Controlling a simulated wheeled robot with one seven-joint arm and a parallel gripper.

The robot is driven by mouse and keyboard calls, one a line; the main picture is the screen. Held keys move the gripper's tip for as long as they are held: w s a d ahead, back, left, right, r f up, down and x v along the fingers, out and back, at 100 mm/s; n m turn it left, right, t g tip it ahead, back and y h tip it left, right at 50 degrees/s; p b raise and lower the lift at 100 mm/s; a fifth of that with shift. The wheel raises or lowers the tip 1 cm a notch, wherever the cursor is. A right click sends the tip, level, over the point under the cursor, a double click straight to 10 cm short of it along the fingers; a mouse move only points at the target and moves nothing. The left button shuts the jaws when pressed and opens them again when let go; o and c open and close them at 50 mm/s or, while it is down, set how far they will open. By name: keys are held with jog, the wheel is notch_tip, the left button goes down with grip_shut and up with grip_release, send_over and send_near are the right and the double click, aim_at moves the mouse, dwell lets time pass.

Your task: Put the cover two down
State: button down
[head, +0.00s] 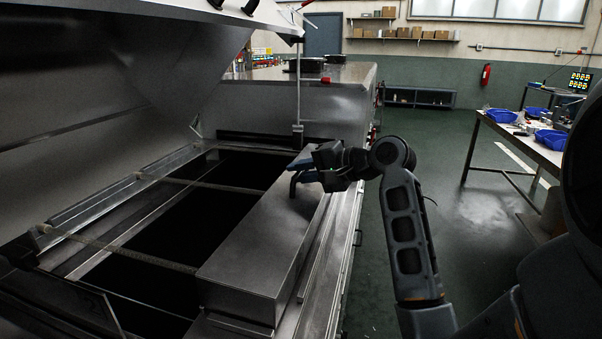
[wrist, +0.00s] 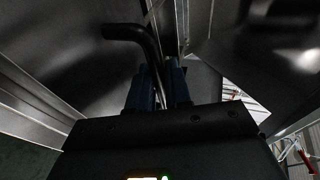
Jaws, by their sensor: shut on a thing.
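A long brushed-metal cover (head: 262,240) lies along the right side of the dryer's dark opening in the head view. It has a black bent handle (head: 294,183) near its far end. My gripper (head: 298,168) is at that far end, with its blue fingers shut on the handle. In the wrist view the black handle (wrist: 140,36) rises between the blue fingers of my gripper (wrist: 159,84) and bends left. The cover's underside and its contact with the rim are hidden in the head view.
The dark opening (head: 165,225) is crossed by thin bars (head: 120,252). A large raised metal lid (head: 90,75) overhangs it on the left. A table with blue bins (head: 550,139) stands at right. The green floor (head: 450,220) between is clear.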

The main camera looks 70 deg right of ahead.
jog(key=c, duration=1.1)
grip_release()
jog(key=shift+f, duration=0.15)
jog(key=shift+o, duration=0.2)
jog(key=shift+s, duration=0.1)
jog(key=v, duration=1.2)
jog(key=shift+r, duration=0.2)
